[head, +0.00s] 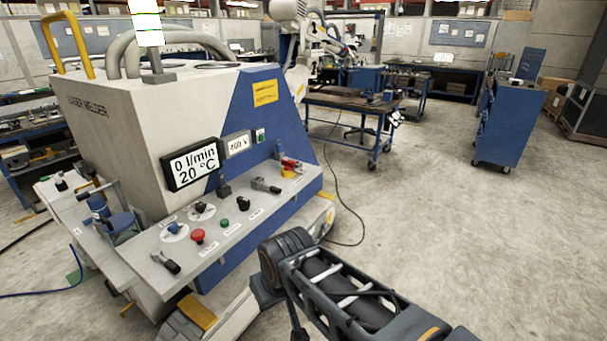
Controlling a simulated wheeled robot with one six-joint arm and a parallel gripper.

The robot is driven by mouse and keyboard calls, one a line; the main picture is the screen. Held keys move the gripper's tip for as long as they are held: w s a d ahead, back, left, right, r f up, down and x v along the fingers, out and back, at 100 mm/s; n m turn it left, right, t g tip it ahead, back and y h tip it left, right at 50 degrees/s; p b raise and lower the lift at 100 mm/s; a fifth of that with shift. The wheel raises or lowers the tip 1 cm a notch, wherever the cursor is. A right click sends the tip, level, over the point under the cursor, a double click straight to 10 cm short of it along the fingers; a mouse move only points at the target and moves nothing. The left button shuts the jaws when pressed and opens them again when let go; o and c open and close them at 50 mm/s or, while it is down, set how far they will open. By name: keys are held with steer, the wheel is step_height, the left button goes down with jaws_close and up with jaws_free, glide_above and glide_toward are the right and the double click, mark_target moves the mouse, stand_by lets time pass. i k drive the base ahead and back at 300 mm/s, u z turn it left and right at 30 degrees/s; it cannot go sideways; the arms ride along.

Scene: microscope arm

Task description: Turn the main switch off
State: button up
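The laser welder's control panel (150,243) slopes along the front of the machine, left of centre. At its right end is a red handle on a yellow base (290,168), which looks like the main switch. Its label is too small to read, and I cannot tell its position. A grey lever (266,186) lies just left of it. A red mushroom button (198,236), a green button (224,223) and dark knobs sit further left. My arm comes in from the bottom right, short of the panel. My gripper does not show.
The laser welder's body (115,130) carries a display (192,164) reading 0 l/min and 20 °C. A blue tool cabinet (510,120) and a workbench (345,105) stand behind. A cable (340,190) lies on the floor. The floor at right is open.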

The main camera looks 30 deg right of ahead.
mark_target(290, 165)
steer(key=z, duration=1.15)
steer(key=i, duration=1.65)
steer(key=u, duration=0.9)
steer(key=i, duration=0.25)
steer(key=u, duration=0.25)
